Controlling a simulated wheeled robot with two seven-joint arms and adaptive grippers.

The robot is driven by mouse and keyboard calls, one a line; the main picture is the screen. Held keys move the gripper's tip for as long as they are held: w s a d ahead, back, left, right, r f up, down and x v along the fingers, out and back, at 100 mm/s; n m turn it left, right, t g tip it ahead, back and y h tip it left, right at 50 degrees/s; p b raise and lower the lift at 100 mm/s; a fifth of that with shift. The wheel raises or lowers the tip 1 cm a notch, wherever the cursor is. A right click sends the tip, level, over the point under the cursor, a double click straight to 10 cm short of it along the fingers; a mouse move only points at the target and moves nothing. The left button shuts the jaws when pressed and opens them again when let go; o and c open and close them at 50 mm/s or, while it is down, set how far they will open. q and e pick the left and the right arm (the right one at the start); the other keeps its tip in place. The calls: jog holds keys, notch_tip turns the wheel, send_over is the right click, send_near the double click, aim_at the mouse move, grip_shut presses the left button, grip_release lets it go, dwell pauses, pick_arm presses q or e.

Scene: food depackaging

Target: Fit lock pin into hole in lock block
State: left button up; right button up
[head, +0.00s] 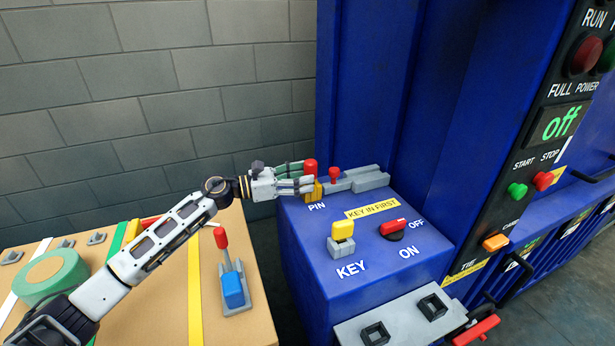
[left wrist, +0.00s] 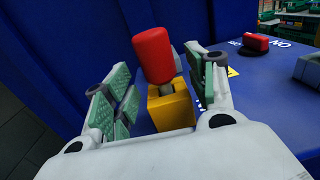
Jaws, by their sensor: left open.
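The lock pin has a red cylindrical head (head: 311,167) and a short grey shaft. It stands at a yellow block (head: 316,192) beside the PIN label on the blue cabinet top. The left wrist view shows the red head (left wrist: 154,55) and the yellow block (left wrist: 172,106), with the shaft's lower end hidden. My left gripper (left wrist: 158,84) is open, its green-padded fingers on either side of the pin and apart from it. Grey blocks (head: 370,181) lie just right of the pin, with a small red knob (head: 334,172) near them; I cannot tell which has the hole.
A yellow key piece (head: 343,231) and a red switch (head: 393,227) stand toward the front of the cabinet top. A tall blue wall rises behind. A cardboard-coloured surface (head: 150,328) at the left holds green tape (head: 50,297) and a blue-and-red lever (head: 232,289).

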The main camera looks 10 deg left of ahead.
pick_arm(q)
jog(key=v, duration=0.9)
dwell(0.3)
jog(key=shift+s+a, duration=0.1)
dwell(0.8)
